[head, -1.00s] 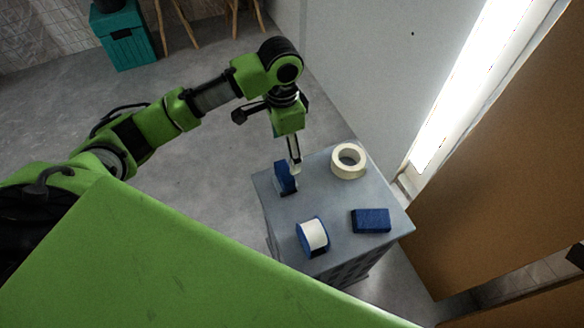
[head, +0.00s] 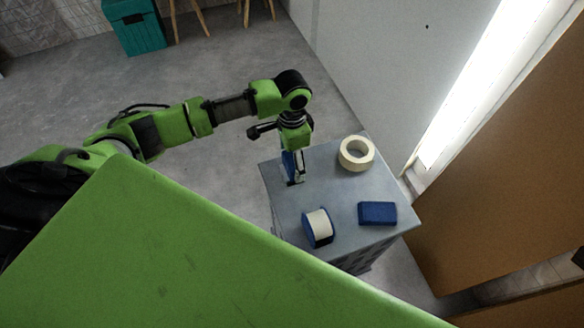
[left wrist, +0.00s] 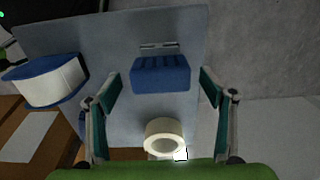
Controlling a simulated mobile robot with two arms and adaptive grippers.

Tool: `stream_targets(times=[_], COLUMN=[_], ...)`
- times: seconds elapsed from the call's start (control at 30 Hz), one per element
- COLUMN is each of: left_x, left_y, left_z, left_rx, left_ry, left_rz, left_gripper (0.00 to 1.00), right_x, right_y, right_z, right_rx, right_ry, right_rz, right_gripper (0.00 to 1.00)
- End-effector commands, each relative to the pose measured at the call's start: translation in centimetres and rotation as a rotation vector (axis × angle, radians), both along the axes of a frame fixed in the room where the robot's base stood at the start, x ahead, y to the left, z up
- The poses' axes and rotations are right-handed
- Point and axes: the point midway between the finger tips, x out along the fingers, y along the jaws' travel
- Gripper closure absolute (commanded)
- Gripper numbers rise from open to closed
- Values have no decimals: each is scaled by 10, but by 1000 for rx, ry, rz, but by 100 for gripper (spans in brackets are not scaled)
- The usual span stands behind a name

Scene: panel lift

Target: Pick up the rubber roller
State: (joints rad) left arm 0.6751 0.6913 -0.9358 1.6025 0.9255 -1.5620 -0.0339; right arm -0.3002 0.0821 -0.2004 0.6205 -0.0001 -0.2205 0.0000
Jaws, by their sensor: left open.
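A dark blue ribbed block-like piece (left wrist: 160,74) stands on the grey cabinet top (left wrist: 170,20), with a thin metal part beside it. It also shows partly behind my left gripper in the head view (head: 287,162). I cannot tell for sure whether this is the rubber roller. My left gripper (left wrist: 158,92) is open and points down over the piece, which appears between its fingers with gaps on both sides. In the head view the gripper (head: 298,168) hides much of the piece. A white roll with blue flanges (head: 318,227) lies nearer on the top. My right gripper is not in view.
A cream tape ring (head: 356,154) and a flat blue block (head: 377,213) also lie on the cabinet top. A grey wall panel (head: 385,50) stands behind the cabinet. A brown board (head: 510,170) is to the right. A large green surface fills the front.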

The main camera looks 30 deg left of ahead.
Motion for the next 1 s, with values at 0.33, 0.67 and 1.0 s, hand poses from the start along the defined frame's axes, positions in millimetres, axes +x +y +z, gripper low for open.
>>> stream_targets(times=[0.33,0.67,1.0], left_x=[1,1,2], left_y=[0,0,0], left_z=[-19,-18,-13], left_rx=[0,-1,-1], left_ry=[-3,-4,-6], left_rz=[-1,0,0], left_gripper=[25,73,73], right_x=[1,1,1], right_y=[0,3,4], right_z=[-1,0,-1], right_rx=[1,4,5], right_ry=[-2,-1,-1], right_rz=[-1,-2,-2], right_gripper=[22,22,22])
